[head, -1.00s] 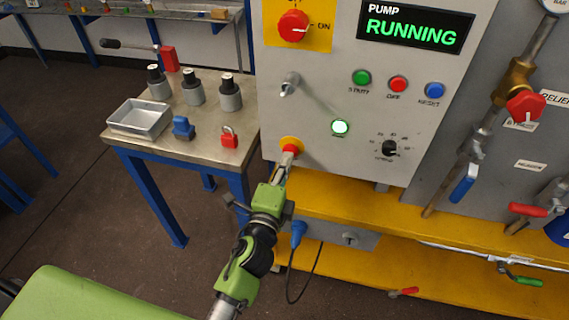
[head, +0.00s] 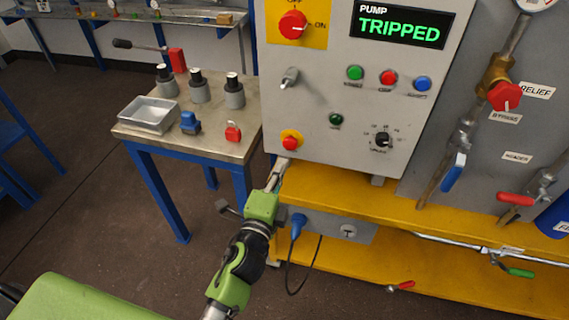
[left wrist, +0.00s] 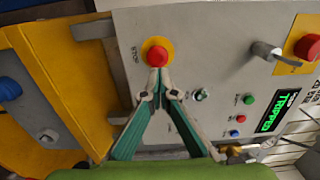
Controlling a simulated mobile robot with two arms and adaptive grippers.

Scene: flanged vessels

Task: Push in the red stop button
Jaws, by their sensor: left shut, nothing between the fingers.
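The red stop button (head: 290,142) sits on a yellow disc at the lower left of the grey control panel (head: 330,120). It also shows in the left wrist view (left wrist: 157,56), just beyond my fingertips. My left gripper (head: 281,165) is shut and empty, a little below the button in the head view. In the left wrist view the shut fingertips (left wrist: 158,72) point at the button's lower edge; I cannot tell whether they touch it. The panel display (head: 398,22) reads PUMP TRIPPED. The green lamp (head: 336,119) is dark. My right gripper is not in view.
A yellow frame (head: 350,192) runs below the panel. Pipes with valve handles stand at the right.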

